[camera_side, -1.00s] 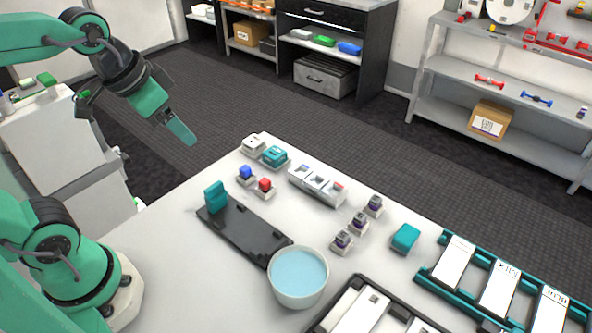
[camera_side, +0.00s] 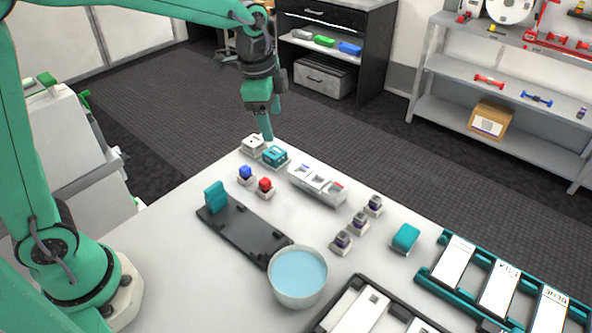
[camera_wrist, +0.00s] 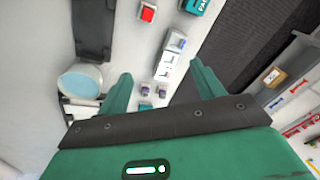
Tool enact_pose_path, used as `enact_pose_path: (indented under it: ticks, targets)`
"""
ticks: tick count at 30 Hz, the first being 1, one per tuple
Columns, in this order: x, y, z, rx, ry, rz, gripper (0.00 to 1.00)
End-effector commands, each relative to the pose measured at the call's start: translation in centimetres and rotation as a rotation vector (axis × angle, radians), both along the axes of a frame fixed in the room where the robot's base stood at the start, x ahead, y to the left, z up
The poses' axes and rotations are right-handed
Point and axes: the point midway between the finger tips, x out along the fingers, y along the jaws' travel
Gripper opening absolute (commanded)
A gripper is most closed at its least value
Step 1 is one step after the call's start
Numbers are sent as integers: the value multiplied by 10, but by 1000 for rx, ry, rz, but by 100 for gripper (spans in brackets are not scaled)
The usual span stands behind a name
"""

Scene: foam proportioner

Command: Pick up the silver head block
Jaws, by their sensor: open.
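A pale silver-white block (camera_side: 253,144) sits at the far left corner of the table, beside a teal block (camera_side: 275,156); I take it to be the silver head block. My gripper (camera_side: 266,132) is in the air above and close to these two blocks, pointing down, empty. In the wrist view my gripper (camera_wrist: 160,70) has its two teal fingers spread apart with nothing between them. The teal block shows at the top edge of the wrist view (camera_wrist: 195,5); I cannot make out the silver block there.
Blue (camera_side: 246,173) and red (camera_side: 265,186) small blocks and a pale holder (camera_side: 317,184) stand near. A black plate (camera_side: 250,231) bears an upright teal piece. A bowl of blue liquid (camera_side: 299,278), several small parts and a teal rack (camera_side: 437,275) lie farther right.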

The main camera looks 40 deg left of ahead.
Motion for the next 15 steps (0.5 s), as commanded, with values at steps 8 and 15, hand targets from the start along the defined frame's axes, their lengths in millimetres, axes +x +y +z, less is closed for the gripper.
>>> enact_pose_path:
  ticks: [8, 15]
  targets:
    - [43, -25, -47, 40, 73, -235, 67]
    - [70, -47, -93, 64, 127, -429, 67]
